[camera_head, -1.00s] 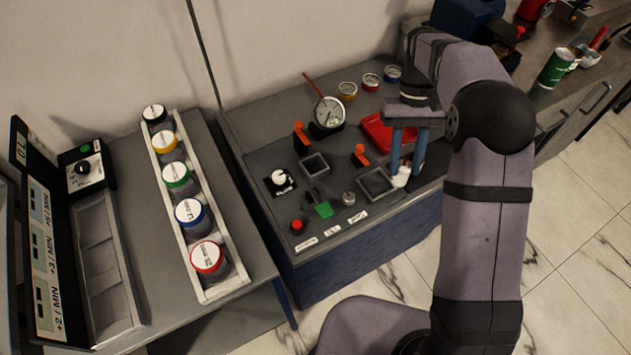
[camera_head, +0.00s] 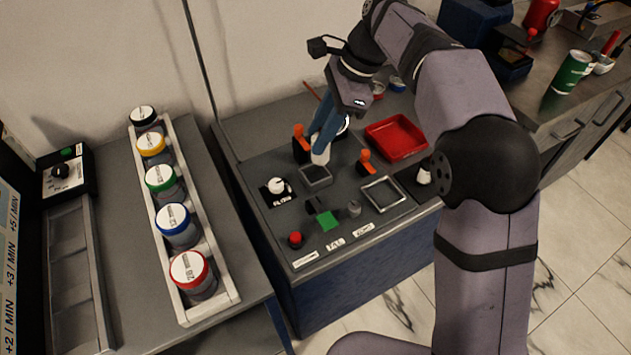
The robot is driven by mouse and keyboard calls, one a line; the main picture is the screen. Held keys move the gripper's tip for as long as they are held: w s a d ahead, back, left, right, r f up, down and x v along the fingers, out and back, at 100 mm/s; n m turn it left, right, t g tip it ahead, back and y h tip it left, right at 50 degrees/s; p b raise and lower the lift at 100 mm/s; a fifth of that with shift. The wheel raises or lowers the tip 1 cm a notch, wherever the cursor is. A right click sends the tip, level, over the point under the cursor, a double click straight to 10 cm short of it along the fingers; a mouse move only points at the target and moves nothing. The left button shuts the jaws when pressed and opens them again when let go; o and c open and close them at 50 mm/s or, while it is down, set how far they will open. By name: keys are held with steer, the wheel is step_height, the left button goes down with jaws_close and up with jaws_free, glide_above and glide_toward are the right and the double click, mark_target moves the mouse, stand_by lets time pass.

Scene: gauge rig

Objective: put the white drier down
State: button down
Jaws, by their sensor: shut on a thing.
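My gripper (camera_head: 321,141) points down, with its blue fingers shut on the white drier (camera_head: 320,155), a small pale piece. The drier is at the back edge of the left square socket (camera_head: 316,177) on the grey rig panel. I cannot tell whether it touches the socket or hangs just above it. The fingers hide its upper part. A second square socket (camera_head: 383,194) at the right is empty. Another small white piece (camera_head: 423,176) stands on a dark pad, partly behind my arm.
Orange levers (camera_head: 300,143) (camera_head: 367,163) stand near the sockets. A white-topped knob (camera_head: 277,186), red button (camera_head: 295,239) and green patch (camera_head: 326,220) are in front. A red tray (camera_head: 396,137) lies behind right. Several lidded jars fill a rack (camera_head: 210,262) at left.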

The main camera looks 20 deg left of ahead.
mark_target(315, 157)
steer(key=m, duration=0.1)
steer(key=m+t, duration=0.1)
steer(key=m, duration=0.1)
steer(key=shift+w+a+r+m+t, duration=0.1)
steer(key=shift+a+r+m+t, duration=0.2)
steer(key=shift+r+m, duration=0.1)
steer(key=m+t, duration=0.1)
steer(key=m, duration=0.2)
steer(key=shift+w+a+r, duration=0.1)
steer(key=shift+a+r, duration=0.05)
steer(key=m+t, duration=0.1)
steer(key=m, duration=0.3)
steer(key=m+t+h, duration=0.1)
steer(key=m, duration=0.2)
steer(key=shift+w+a+r+t, duration=0.15)
steer(key=shift+w+r+t, duration=0.05)
steer(key=shift+r+t, duration=0.15)
steer(key=shift+f+b, duration=0.8)
steer(key=shift+f, duration=4.2)
steer(key=c, duration=1.3)
jaws_free()
steer(key=shift+f, duration=0.15)
